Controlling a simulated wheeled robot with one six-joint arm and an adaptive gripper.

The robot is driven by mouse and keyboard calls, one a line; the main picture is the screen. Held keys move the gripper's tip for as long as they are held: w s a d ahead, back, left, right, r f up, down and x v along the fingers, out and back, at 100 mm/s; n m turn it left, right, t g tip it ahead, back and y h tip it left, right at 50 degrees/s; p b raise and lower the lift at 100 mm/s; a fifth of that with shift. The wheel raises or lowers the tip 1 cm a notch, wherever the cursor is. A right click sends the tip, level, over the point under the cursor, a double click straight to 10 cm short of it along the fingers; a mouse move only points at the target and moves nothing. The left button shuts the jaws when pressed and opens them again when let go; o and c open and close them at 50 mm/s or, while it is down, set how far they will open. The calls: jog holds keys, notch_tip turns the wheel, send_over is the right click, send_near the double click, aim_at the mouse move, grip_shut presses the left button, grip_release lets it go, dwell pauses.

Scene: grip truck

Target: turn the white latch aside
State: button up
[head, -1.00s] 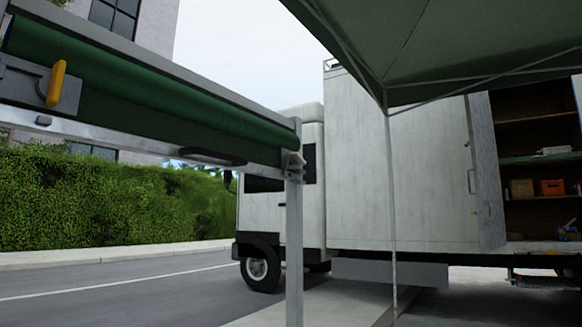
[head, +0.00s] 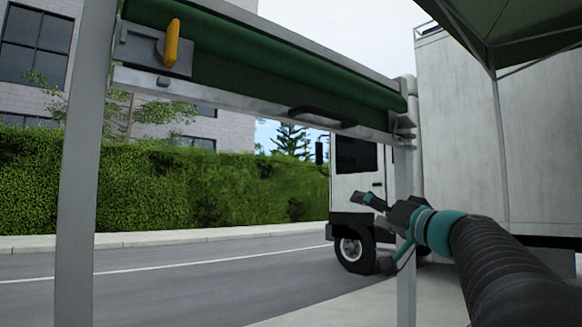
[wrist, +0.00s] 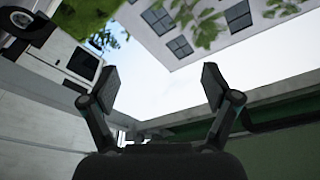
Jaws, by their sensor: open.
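No latch that is clearly white shows in the head view. A yellow-orange lever (head: 172,42) stands nearly upright on a grey plate (head: 138,47) at the left end of a green rolled cover (head: 270,60). A small grey bracket (head: 403,124) is at the cover's right end. My gripper (head: 374,232) is open and empty, below and right of the cover, well apart from the lever. In the wrist view my gripper (wrist: 161,82) has its fingers spread with sky between them; the lever is out of that view.
A dark handle (head: 322,117) hangs from the cover's lower bar. Grey posts stand at left (head: 82,170) and right (head: 404,240). A hedge (head: 200,190) lines the road.

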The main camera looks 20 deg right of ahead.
jog(key=s+d+r+t+h, duration=0.2)
jog(key=s+d+r+t, duration=0.15)
jog(key=d+r, duration=0.5)
jog(key=m+t+h, duration=0.2)
jog(key=t, duration=0.1)
send_near(413, 121)
jog(key=shift+p+x, duration=3.05)
jog(key=shift+x, duration=1.05)
jog(key=c, duration=1.1)
jog(key=shift+c, duration=0.2)
